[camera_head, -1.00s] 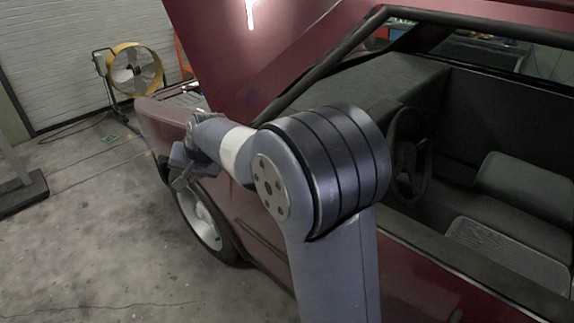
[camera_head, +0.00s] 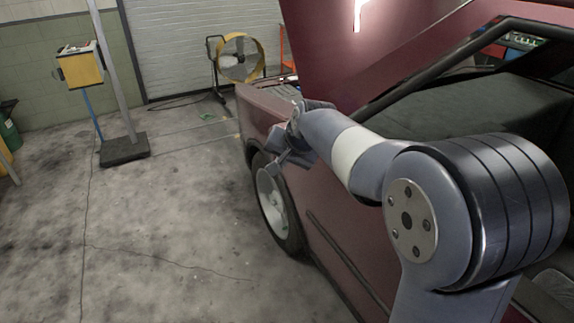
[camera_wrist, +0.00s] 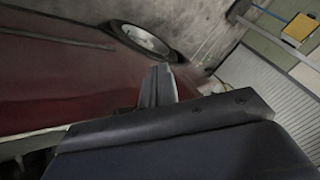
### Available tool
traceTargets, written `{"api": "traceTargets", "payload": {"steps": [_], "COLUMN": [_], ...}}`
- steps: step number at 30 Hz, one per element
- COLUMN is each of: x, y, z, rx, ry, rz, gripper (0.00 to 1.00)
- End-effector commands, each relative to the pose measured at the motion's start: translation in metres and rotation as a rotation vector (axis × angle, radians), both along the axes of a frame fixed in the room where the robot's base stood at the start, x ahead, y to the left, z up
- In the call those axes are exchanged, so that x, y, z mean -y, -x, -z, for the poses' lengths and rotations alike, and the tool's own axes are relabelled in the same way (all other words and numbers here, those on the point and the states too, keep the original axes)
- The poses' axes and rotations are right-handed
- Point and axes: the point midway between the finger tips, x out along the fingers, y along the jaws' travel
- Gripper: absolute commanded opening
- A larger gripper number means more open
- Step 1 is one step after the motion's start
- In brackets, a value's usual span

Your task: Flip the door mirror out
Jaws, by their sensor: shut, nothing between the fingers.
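The dark red car (camera_head: 345,235) stands at the right in the head view, and its side also fills the left of the wrist view (camera_wrist: 60,80). I cannot make out the door mirror in either current view; my arm covers part of the car's door and window edge. My gripper (camera_head: 280,160) is above the car's front wheel in the picture, by the front fender. In the wrist view its fingers (camera_wrist: 158,86) are together with nothing between them, pointing along the car's side. I cannot tell whether they touch the car.
The front wheel (camera_head: 275,205) is below my gripper in the picture. A yellow fan (camera_head: 240,58) stands by the shutter door. A post on a dark base (camera_head: 124,150) and a yellow box (camera_head: 82,66) stand at the left. The concrete floor (camera_head: 150,240) left of the car is clear.

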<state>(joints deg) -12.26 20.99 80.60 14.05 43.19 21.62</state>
Motion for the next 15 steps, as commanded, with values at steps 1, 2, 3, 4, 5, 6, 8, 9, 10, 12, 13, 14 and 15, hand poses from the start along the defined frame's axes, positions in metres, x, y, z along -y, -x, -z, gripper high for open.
{"api": "traceTargets", "payload": {"steps": [1, 2, 3, 4, 5, 6, 8, 9, 10, 12, 13, 14, 15], "x": [-0.002, -0.003, -0.004, -0.004, -0.005, -0.006, -0.007, -0.008, -0.009, -0.009, -0.010, -0.010, -0.010], "y": [0.006, 0.009, 0.014, 0.017, 0.021, 0.025, 0.031, 0.034, 0.036, 0.040, 0.041, 0.042, 0.043], "z": [-0.007, -0.011, -0.017, -0.021, -0.026, -0.032, -0.040, -0.044, -0.047, -0.052, -0.054, -0.055, -0.056], "rx": [0.001, 0.001, 0.001, 0.001, 0.002, 0.000, 0.000, 0.000, -0.001, -0.003, -0.003, -0.003, -0.004], "ry": [-0.001, -0.001, -0.001, 0.000, 0.000, -0.001, 0.000, 0.000, 0.000, 0.000, 0.000, 0.000, 0.000], "rz": [-0.002, -0.002, -0.002, -0.002, -0.003, -0.003, -0.002, -0.002, -0.002, -0.001, -0.001, -0.001, -0.001], "gripper": [0.00, 0.00, 0.00, 0.00, 0.00, 0.00, 0.00, 0.00, 0.00, 0.00, 0.00, 0.00, 0.00]}}
